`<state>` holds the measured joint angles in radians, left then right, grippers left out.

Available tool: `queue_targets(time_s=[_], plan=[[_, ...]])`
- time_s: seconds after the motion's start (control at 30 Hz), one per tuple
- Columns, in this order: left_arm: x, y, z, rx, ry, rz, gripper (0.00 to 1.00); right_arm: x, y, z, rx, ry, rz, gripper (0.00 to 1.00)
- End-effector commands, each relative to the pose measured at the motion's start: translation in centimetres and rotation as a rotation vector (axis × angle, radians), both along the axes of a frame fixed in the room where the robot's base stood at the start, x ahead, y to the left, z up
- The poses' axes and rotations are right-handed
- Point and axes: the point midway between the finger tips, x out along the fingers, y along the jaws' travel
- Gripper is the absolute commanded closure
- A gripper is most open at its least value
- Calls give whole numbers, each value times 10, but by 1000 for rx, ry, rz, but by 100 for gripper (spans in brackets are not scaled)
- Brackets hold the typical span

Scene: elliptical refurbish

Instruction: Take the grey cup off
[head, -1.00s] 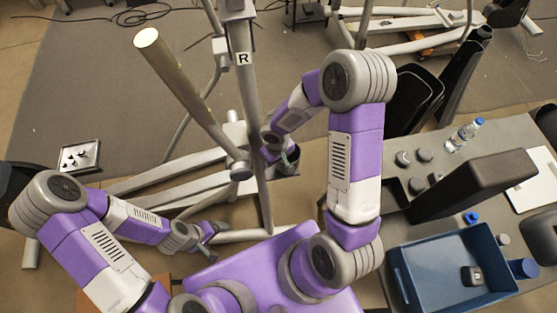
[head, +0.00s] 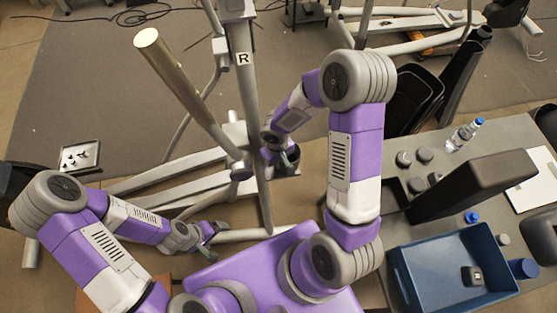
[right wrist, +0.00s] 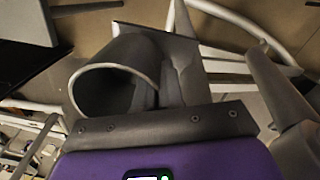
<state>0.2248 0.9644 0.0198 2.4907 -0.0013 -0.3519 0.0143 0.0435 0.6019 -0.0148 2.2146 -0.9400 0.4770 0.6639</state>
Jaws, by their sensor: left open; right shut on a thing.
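The grey cup (right wrist: 137,72) shows in the right wrist view as an open, round-mouthed hollow part with a pale rim, just beyond my right gripper's palm. My right gripper (head: 286,158) is low beside the elliptical's post (head: 250,110), to the right of it in the head view. It is shut on the grey cup; its fingertips and the exact contact are hard to make out. In the head view the cup is small and partly hidden by my wrist. My left gripper (head: 215,232) is open and empty, low at the left, in front of the frame's lower bars.
A slanted handle tube (head: 180,85) rises left of the post. A table (head: 505,135) on the right carries a blue bin (head: 405,270), a bottle (head: 463,136), a black panel (head: 475,185) and several dark round parts. A small tray (head: 80,157) lies on the floor at left.

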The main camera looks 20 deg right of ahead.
Motion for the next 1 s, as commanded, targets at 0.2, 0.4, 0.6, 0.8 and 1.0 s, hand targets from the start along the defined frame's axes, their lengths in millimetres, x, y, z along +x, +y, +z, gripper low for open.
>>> queue_targets(time_s=[0.2,0.4,0.6,0.8,1.0], plan=[[0,0,0,0,0,0,9,0,0,0,0,-1,0,100],[0,0,0,0,0,0,9,0,0,0,0,-1,0,100],[0,0,1,0,0,0,9,0,0,1,0,-1,0,100],[0,0,4,0,0,0,9,0,0,6,0,-1,0,100],[0,0,14,0,0,0,9,0,0,19,0,-1,0,100]])
